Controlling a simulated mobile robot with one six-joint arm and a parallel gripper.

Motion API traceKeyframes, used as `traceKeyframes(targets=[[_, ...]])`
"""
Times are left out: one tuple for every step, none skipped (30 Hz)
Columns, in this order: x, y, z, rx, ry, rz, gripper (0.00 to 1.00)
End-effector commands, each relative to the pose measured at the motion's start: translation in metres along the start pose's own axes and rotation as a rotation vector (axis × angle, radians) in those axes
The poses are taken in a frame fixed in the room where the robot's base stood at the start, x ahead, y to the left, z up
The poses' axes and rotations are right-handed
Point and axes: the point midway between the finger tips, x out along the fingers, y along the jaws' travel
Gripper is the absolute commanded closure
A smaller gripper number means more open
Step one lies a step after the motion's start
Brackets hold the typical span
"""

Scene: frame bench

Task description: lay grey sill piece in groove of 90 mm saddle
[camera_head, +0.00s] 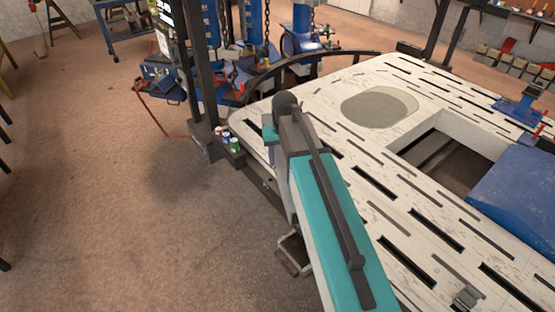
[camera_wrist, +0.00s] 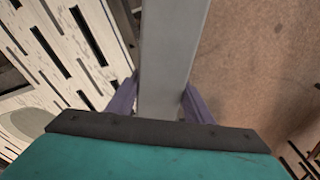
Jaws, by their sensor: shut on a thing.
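In the wrist view the grey sill piece (camera_wrist: 174,50) is a long flat bar running from my gripper to the top edge of the picture. My gripper (camera_wrist: 160,102) is shut on it, with one purple finger along each side. The sill piece hangs over the bench edge and the brown floor.
The white slotted bench (camera_head: 300,110) has a rectangular opening (camera_head: 450,160) and a blue panel (camera_head: 520,195) at the right. A dark post (camera_head: 196,75) and small cans (camera_head: 234,144) stand by its left corner. Open floor (camera_head: 90,200) lies left.

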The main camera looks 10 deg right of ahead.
Motion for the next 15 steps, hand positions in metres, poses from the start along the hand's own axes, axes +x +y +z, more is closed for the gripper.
traceKeyframes(targets=[[-0.002, 0.001, -0.001, 0.002, 0.004, 0.000, 1.00], [-0.002, 0.001, -0.001, 0.003, 0.004, 0.000, 1.00], [-0.001, 0.003, -0.001, 0.007, 0.004, 0.001, 1.00], [-0.001, 0.004, -0.001, 0.011, 0.003, 0.001, 1.00], [0.000, 0.006, -0.001, 0.015, 0.003, 0.002, 1.00], [0.001, 0.009, -0.001, 0.023, 0.003, 0.003, 1.00], [0.001, 0.011, -0.002, 0.031, 0.003, 0.004, 1.00], [0.002, 0.015, -0.002, 0.039, 0.003, 0.005, 1.00], [0.004, 0.019, -0.002, 0.051, 0.002, 0.006, 1.00], [0.005, 0.023, -0.002, 0.061, 0.002, 0.007, 1.00], [0.006, 0.027, -0.002, 0.072, 0.001, 0.008, 1.00], [0.008, 0.034, -0.001, 0.089, 0.001, 0.010, 1.00], [0.009, 0.039, -0.001, 0.103, 0.001, 0.012, 1.00], [0.011, 0.045, -0.001, 0.118, 0.000, 0.013, 1.00], [0.013, 0.052, -0.001, 0.137, 0.000, 0.015, 1.00]])
